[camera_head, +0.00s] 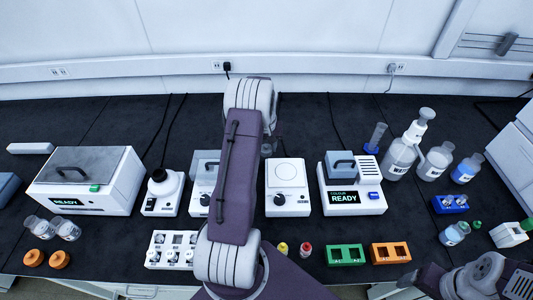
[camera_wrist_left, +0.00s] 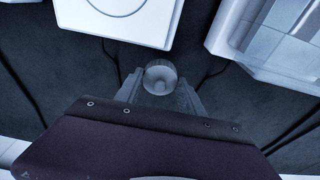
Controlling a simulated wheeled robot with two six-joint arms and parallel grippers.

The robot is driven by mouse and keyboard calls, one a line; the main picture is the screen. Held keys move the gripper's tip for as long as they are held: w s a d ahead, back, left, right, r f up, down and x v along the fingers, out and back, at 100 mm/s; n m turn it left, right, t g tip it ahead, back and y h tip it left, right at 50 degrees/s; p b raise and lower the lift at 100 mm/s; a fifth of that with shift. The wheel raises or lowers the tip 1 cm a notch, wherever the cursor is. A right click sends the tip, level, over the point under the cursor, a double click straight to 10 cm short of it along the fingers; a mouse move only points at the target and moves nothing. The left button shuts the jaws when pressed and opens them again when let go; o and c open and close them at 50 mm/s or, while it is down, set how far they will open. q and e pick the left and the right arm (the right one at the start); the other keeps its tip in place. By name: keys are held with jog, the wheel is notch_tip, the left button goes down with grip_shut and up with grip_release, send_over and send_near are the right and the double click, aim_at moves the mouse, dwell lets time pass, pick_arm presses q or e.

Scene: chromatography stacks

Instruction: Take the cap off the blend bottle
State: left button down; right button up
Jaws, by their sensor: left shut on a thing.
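In the head view this piece (camera_head: 267,150) shows small beside my left arm, behind the white plate device; the arm hides most of the gripper. No bottle is clearly readable as the blend bottle.
The white plate device (camera_head: 287,190) and a READY box (camera_head: 350,197) stand in the middle. A WASTE bottle (camera_head: 397,160) and two other bottles are at the right. Green (camera_head: 345,256) and orange (camera_head: 390,254) racks lie in front. Cables cross the bench behind.

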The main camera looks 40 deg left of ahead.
pick_arm(q)
notch_tip(320, 180, down, 4)
jog(key=shift+r, duration=0.1)
jog(key=shift+f, duration=0.25)
jog(key=c, duration=0.7)
grip_release()
